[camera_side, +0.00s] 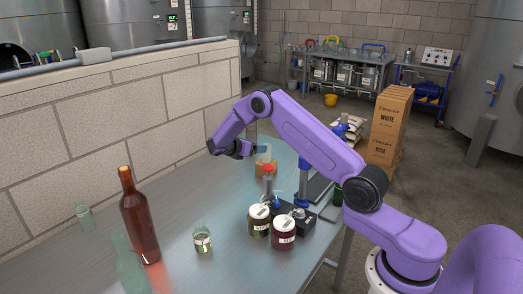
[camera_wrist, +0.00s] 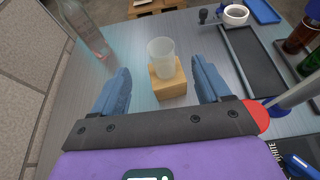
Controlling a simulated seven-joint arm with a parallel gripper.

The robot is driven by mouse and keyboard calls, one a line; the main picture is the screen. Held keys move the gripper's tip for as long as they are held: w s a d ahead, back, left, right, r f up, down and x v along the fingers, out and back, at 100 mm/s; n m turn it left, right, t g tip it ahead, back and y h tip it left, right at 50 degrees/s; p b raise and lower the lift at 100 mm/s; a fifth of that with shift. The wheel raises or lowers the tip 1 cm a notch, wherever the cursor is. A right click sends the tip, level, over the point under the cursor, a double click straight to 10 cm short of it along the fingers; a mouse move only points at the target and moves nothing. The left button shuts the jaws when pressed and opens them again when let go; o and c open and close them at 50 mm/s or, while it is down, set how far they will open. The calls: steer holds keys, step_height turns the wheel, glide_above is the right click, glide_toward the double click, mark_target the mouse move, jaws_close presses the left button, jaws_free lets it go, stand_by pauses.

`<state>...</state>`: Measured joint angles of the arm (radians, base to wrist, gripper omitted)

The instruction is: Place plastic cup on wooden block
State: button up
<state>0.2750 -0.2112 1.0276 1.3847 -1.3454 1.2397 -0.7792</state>
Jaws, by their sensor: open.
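The clear, frosted plastic cup (camera_wrist: 161,55) appears upright on top of the small wooden block (camera_wrist: 170,88) in the wrist view. My gripper (camera_wrist: 160,76) is open, with one blue finger on each side of the cup and block. Clear gaps show between the fingers and the cup, and nothing is held.
A brown bottle (camera_side: 140,218), a clear bottle (camera_side: 130,268), glasses and two lidded jars (camera_side: 283,234) stand on the metal table nearer the side camera. A black tray (camera_wrist: 254,66) lies right of the block in the wrist view. A block wall borders the table.

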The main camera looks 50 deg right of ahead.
steer(key=s+a+r+m+t+y, duration=0.1)
steer(key=s+a+r+y, duration=0.1)
steer(key=s+a, duration=0.45)
steer(key=s+a+r+m+y, duration=0.1)
steer(key=s+a+r+y, duration=0.2)
steer(key=a, duration=0.7)
steer(key=s+a+r+m+t+y, duration=0.1)
steer(key=s+a+r+y, duration=0.1)
steer(key=s+a, duration=0.45)
steer(key=s+a+m+g+y, duration=0.1)
steer(key=s+a+y, duration=0.2)
steer(key=s, duration=1)
steer(key=s+a+r+m+y, duration=0.1)
steer(key=s+a+y, duration=0.2)
steer(key=s, duration=1)
steer(key=shift+s+a+r+g+y, duration=0.15)
steer(key=shift+s+a+g+y, duration=0.25)
steer(key=shift+a, duration=0.2)
steer(key=shift+w, duration=0.1)
